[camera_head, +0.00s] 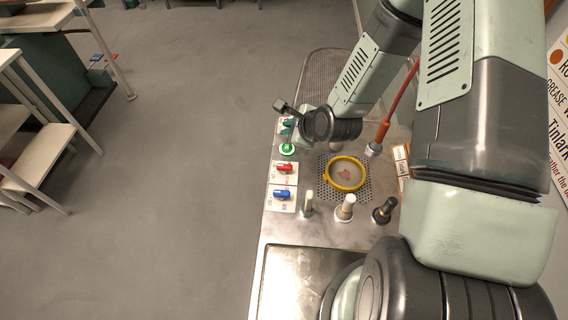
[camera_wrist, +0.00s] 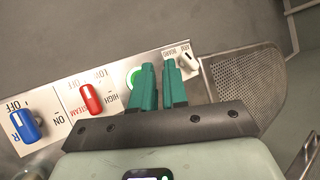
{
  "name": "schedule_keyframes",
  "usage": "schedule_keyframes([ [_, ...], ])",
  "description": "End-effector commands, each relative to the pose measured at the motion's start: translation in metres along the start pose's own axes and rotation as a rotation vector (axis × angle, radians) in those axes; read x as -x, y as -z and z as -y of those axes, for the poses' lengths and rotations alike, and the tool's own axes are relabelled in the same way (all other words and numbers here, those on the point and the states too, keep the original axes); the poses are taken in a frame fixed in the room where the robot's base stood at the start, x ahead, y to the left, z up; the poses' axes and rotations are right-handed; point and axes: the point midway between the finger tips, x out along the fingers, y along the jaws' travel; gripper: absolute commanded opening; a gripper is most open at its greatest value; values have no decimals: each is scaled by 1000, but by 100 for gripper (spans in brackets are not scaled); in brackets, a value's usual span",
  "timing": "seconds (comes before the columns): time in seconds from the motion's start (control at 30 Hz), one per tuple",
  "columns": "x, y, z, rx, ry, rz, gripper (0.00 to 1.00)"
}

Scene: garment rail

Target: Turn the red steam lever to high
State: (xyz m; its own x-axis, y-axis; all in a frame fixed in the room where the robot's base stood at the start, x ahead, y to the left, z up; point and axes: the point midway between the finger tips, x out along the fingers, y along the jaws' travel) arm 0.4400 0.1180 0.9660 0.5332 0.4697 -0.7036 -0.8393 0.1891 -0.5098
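The red steam lever (camera_wrist: 91,98) sits on a white label plate marked LOW, HIGH and STEAM, left of my fingers in the wrist view. Its handle lies slantwise; I cannot tell exactly which mark it points to. The red lever also shows in the head view (camera_head: 284,168) on the left edge of the steel counter. My gripper (camera_wrist: 158,66) has two teal fingers, slightly apart with a narrow empty gap, above the panel beside the green button. It is clear of the red lever. In the head view my gripper (camera_head: 288,126) is partly hidden by my wrist.
A blue lever (camera_wrist: 26,126) marked ON and OFF sits beyond the red one. A green button (camera_wrist: 133,77) is close to my left finger, and a white knob (camera_wrist: 184,62) is right of my fingers. A yellow ring (camera_head: 345,174) and several upright handles stand on the counter (camera_head: 285,235).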

Motion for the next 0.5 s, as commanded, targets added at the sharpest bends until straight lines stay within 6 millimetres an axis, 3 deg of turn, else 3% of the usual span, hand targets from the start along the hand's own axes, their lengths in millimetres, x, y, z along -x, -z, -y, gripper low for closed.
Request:
schedule_keyframes([
  [0.03, -1, 2, -2, 29, -12, -17, 21],
  [0.17, -2, 19, -14, 218, -99, -125, 41],
  [0.37, 12, 50, -29, 655, -362, -318, 72],
  [0.5, 32, 52, -30, 932, -571, -359, 72],
])
